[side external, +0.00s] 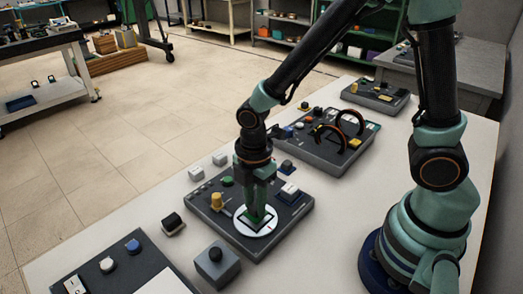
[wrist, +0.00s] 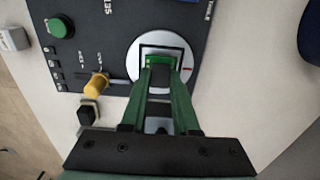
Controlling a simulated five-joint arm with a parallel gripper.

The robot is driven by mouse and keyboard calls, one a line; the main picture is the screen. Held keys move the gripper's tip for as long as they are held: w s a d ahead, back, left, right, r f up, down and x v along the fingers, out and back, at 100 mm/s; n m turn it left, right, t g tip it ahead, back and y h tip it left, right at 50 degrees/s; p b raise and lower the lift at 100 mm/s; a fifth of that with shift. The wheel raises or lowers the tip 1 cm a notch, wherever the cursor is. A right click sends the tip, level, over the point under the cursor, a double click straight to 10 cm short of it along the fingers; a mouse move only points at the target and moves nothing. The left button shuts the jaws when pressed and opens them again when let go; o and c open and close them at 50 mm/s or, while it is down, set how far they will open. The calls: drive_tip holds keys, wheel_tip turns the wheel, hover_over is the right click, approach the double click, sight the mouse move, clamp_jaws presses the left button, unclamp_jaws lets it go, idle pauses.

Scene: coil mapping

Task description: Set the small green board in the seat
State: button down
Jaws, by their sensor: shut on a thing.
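My gripper (side external: 261,207) points down over the dark panel (side external: 292,222) and is shut on the small green board (side external: 256,222). In the wrist view the fingers (wrist: 160,72) have the green board (wrist: 158,60) between their tips. The board is over a black square frame, the seat (wrist: 162,46), on a white round disc (wrist: 136,76). The disc also shows in the side view (side external: 242,230). I cannot tell whether the board rests in the frame or is just above it; the fingers hide part of it.
A yellow knob (side external: 217,201) and a green button (wrist: 60,26) stand on the panel left of the disc. A grey box (side external: 217,265) is in front. The tabletop's right side is clear up to my base.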

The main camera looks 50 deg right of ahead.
drive_tip(key=shift+f, duration=0.5)
idle(1.2)
idle(0.3)
drive_tip(key=shift+c, duration=0.5)
unclamp_jaws()
drive_tip(key=shift+r, duration=0.15)
drive_tip(key=shift+r, duration=3.35)
drive_tip(key=s+d+r+m+t, duration=0.2)
drive_tip(key=d+r+m+t, duration=0.3)
drive_tip(key=d+r+m, duration=0.6)
drive_tip(key=r+m, duration=0.1)
drive_tip(key=m, duration=0.6)
drive_tip(key=shift+r+t, duration=0.3)
drive_tip(key=shift+r, duration=0.1)
